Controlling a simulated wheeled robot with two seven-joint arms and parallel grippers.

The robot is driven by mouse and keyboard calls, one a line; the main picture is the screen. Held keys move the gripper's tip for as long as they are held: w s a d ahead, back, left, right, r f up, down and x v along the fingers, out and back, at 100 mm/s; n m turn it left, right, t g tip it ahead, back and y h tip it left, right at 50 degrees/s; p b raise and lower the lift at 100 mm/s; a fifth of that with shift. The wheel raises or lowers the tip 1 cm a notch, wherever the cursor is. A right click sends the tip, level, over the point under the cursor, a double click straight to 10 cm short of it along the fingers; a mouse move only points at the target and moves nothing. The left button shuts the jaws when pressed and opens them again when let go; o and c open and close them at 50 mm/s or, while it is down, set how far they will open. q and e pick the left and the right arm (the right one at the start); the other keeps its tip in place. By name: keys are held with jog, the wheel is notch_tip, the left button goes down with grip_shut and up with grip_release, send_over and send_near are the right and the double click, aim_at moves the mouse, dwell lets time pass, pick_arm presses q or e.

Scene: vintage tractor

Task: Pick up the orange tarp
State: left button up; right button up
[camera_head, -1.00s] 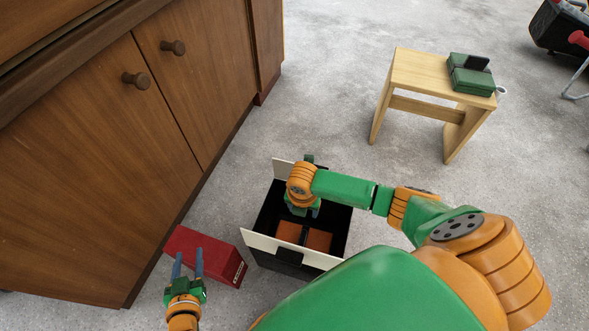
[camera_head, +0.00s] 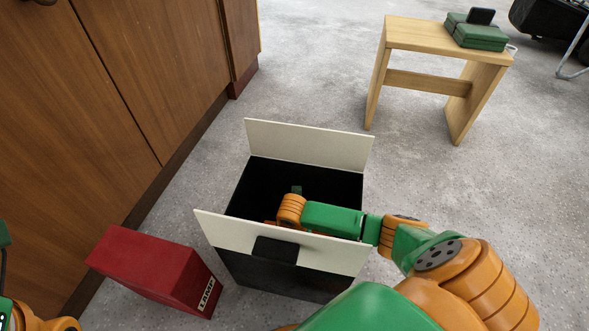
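The orange tarp (camera_head: 271,223) is inside an open black box (camera_head: 240,264); only a small orange sliver shows beside my wrist and behind the box's front flap. My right arm reaches over the box's right side and down into it. My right gripper (camera_head: 293,207) is inside the box, with its fingers hidden by the wrist and the front wall, so I cannot see whether it touches the tarp. My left gripper (camera_head: 4,250) is at the lower left edge, mostly cut off, well apart from the box.
The box's pale flaps (camera_head: 310,143) stand open at front and back. A red box marked LAMP (camera_head: 150,268) lies to its left. A wooden cabinet (camera_head: 150,75) lines the left. A wooden stool (camera_head: 415,37) with green cases (camera_head: 474,33) stands at back right. Floor between is clear.

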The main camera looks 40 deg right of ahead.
jog(key=shift+f, duration=0.2)
jog(key=shift+f, duration=0.25)
dwell(0.6)
grip_shut()
dwell(1.2)
